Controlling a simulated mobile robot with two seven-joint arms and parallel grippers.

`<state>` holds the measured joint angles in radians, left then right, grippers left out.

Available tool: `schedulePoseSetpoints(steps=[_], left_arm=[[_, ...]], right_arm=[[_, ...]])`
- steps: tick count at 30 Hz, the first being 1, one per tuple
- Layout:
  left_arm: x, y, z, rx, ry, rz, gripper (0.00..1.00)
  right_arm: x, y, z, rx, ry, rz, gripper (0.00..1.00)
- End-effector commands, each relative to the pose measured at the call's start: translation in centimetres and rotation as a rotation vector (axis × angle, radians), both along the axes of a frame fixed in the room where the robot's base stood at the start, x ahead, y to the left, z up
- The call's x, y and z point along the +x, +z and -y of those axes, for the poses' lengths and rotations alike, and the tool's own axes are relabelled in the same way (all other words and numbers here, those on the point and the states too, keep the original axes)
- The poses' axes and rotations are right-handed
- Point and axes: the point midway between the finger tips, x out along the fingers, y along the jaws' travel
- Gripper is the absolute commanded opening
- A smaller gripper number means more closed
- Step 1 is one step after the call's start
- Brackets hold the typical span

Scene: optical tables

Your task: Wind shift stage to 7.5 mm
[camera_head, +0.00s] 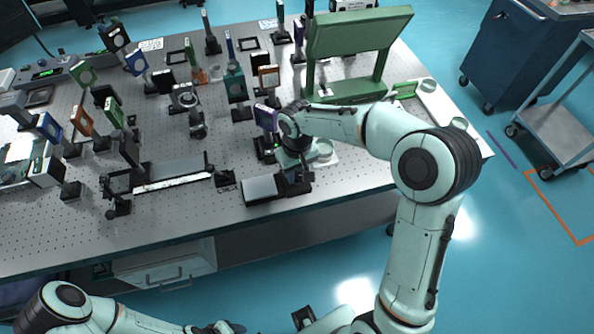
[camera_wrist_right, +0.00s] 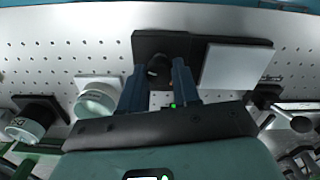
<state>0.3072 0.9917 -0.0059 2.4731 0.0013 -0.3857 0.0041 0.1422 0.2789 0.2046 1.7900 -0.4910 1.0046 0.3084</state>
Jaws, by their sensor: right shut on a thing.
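The shift stage shows as a dark block with a flat light grey plate (camera_head: 261,189) near the front edge of the optical table. In the right wrist view its plate (camera_wrist_right: 236,67) lies to the right of a dark block with a round black knob (camera_wrist_right: 159,67). My right gripper (camera_head: 297,182) points down there, and its two blue fingers (camera_wrist_right: 158,76) stand on either side of the knob, shut on it. No scale or reading on the stage can be made out. My left gripper (camera_head: 216,327) is only partly in view at the bottom edge, and its fingers are unclear.
White-topped round pieces (camera_wrist_right: 96,101) stand close to the right gripper's left in the wrist view. A long dark rail (camera_head: 160,178) lies left of the stage. Many optics mounts crowd the table behind. A green frame (camera_head: 357,45) stands at the back right.

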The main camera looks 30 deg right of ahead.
Motion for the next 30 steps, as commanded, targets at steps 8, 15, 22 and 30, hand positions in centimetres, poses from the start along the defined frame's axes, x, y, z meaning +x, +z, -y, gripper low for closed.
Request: schedulePoseSetpoints(steps=[8, 15, 22, 30], left_arm=[[-0.5, -0.8, 0.0, 0.000, 0.000, -0.006, 0.57], [-0.9, -1.6, 0.0, 0.000, 0.000, -0.011, 0.57], [-1.2, -2.0, 0.0, 0.000, 0.000, -0.013, 0.57], [-1.3, -2.3, 0.0, 0.000, 0.000, -0.015, 0.57]], right_arm=[[0.0, -0.1, 0.0, -0.001, -0.147, 0.000, 0.01], [0.0, 0.0, 0.0, -0.001, -0.340, 0.001, 0.01], [0.0, 0.0, 0.0, 0.000, -0.504, 0.000, 0.01], [0.0, 0.0, 0.0, 0.000, -0.625, 0.001, 0.01]])
